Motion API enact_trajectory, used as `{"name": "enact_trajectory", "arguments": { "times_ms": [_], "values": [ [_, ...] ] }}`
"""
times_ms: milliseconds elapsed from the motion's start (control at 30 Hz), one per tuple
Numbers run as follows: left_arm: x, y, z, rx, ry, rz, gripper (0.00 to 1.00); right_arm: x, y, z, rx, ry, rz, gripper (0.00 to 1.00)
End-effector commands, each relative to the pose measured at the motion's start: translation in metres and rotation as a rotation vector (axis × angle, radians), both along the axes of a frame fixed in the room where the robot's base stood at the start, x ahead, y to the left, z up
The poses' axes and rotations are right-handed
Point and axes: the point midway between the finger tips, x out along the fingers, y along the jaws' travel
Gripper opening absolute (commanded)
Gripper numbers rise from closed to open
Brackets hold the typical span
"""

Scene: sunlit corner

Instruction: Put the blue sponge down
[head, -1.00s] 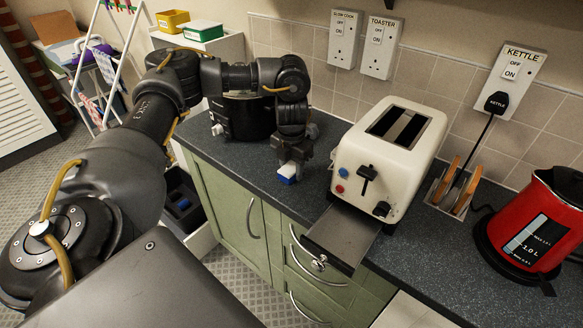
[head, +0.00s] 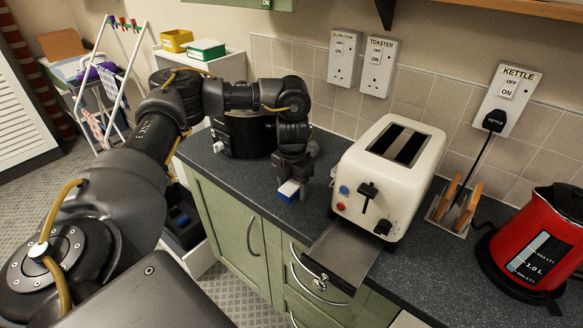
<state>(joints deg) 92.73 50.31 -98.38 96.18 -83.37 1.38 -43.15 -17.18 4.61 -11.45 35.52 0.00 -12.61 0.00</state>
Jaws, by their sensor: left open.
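The blue sponge (head: 288,191), with a pale top side, is at the dark worktop (head: 240,180) near its front edge, left of the toaster. My left gripper (head: 291,178) is directly above the sponge, pointing down, with its jaws open. The fingertips are small and partly hidden by the wrist, so I cannot tell if they still touch the sponge. The sponge appears to rest on the worktop. My right gripper is not in view.
A cream toaster (head: 390,180) with its tray (head: 343,258) pulled out stands right of the sponge. A black slow cooker (head: 247,135) is behind my left wrist. A toast rack (head: 452,208) and red kettle (head: 535,240) stand further right.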

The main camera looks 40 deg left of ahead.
Motion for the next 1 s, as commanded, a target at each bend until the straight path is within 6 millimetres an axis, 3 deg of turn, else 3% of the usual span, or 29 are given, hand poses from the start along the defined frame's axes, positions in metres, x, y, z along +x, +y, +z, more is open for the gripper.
{"name": "enact_trajectory", "arguments": {
  "times_ms": [300, 500, 700, 1000],
  "values": [
    [0.001, 0.003, 0.069, 0.007, -0.008, 0.003, 0.61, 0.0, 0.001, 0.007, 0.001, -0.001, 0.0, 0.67],
    [0.0, 0.004, 0.104, 0.007, -0.007, 0.004, 0.61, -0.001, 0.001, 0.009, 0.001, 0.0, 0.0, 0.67],
    [0.0, 0.003, 0.12, 0.007, -0.006, 0.004, 0.61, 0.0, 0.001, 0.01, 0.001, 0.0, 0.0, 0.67],
    [0.001, 0.003, 0.123, 0.006, -0.006, 0.003, 0.61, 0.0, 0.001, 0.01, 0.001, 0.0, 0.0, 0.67]
  ]
}}
